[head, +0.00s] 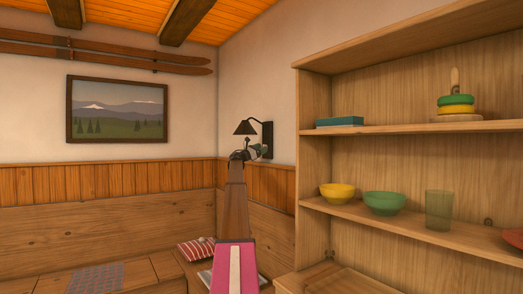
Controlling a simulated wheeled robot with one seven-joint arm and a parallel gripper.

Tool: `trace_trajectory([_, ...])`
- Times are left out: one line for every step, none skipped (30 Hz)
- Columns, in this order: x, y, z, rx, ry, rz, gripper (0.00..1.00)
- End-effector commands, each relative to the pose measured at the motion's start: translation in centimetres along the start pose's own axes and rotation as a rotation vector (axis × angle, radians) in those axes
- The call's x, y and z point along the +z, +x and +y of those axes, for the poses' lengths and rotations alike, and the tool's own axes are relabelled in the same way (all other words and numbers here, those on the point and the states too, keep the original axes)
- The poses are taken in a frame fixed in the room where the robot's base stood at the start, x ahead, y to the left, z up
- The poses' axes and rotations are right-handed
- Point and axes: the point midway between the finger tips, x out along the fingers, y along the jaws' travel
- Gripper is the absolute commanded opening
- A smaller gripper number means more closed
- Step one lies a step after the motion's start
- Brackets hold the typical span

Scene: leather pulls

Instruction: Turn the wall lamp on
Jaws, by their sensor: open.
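The wall lamp (246,128) has a dark conical shade on a thin arm and a dark upright back plate. It is fixed to the pale wall just right of the room's corner. No glow shows at the shade or on the wall around it. My gripper (256,149) is just below the shade and close to the lamp's back plate. It is open, small and partly overlaps the lamp's lower part, so I cannot tell whether it touches the lamp. No switch or pull can be made out.
A wooden shelf unit (313,160) stands close on the right, holding bowls, a green glass (438,204) and a ring stacker (456,104). A wooden bench (150,268) with a striped red cushion (196,249) runs below. A framed picture (117,109) hangs left.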

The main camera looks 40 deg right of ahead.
Motion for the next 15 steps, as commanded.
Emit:
trace_trajectory([-0.01, 0.35, 0.06, 0.000, 0.000, 0.000, 0.65])
trace_trajectory([-0.01, 0.47, 0.05, 0.000, 0.000, 0.000, 0.65])
trace_trajectory([0.00, 0.56, 0.03, 0.000, 0.000, 0.000, 0.65])
trace_trajectory([-0.01, 0.59, 0.02, 0.000, 0.000, 0.000, 0.65])
trace_trajectory([0.00, 0.60, 0.01, 0.000, 0.000, 0.000, 0.65])
trace_trajectory([-0.01, 0.59, 0.00, 0.000, 0.000, 0.000, 0.65])
trace_trajectory([0.00, 0.58, -0.01, 0.000, 0.000, 0.000, 0.65])
trace_trajectory([0.00, 0.58, -0.01, 0.000, 0.000, 0.000, 0.65])
trace_trajectory([0.00, 0.57, -0.01, 0.000, 0.000, 0.000, 0.65])
trace_trajectory([0.00, 0.57, -0.01, 0.000, 0.000, 0.000, 0.61])
trace_trajectory([0.00, 0.57, -0.01, 0.000, 0.000, 0.000, 0.52])
trace_trajectory([0.00, 0.57, -0.01, 0.000, 0.000, 0.000, 0.39])
trace_trajectory([0.00, 0.57, -0.02, 0.000, 0.000, 0.000, 0.29])
trace_trajectory([0.00, 0.57, -0.02, 0.000, 0.000, 0.000, 0.19])
trace_trajectory([0.00, 0.56, -0.01, 0.000, 0.000, 0.000, 0.15])
